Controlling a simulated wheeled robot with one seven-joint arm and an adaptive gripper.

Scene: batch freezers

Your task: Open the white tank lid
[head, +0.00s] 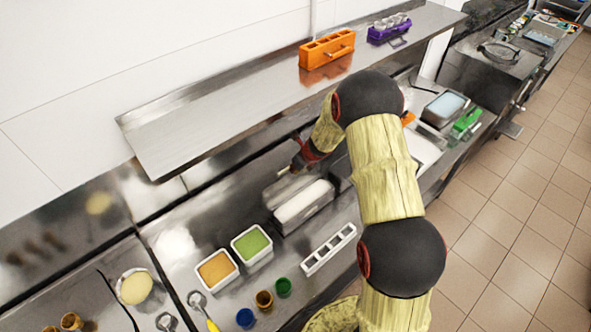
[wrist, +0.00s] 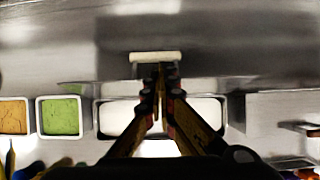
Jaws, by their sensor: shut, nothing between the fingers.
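The white tank (head: 304,205) is a steel-sided oblong tub on the counter, and its white inside shows from above. A steel panel (head: 285,190), which looks like its lid, stands raised along the tank's back side. In the wrist view, the white tank (wrist: 112,116) lies behind my fingers, which hide its middle. A pale bar (wrist: 156,57), perhaps the lid's handle, lies just beyond my fingertips. My gripper (head: 299,160) is shut and empty, above the back of the tank; it also shows in the wrist view (wrist: 160,78). I cannot tell whether it touches the panel or bar.
Tubs of orange (head: 217,269) and green (head: 252,244) stand left of the tank. A white divided rack (head: 329,250) and small coloured cups (head: 264,299) sit in front. A steel shelf (head: 220,110) overhangs the back, bearing an orange holder (head: 327,49) and a purple holder (head: 389,29).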

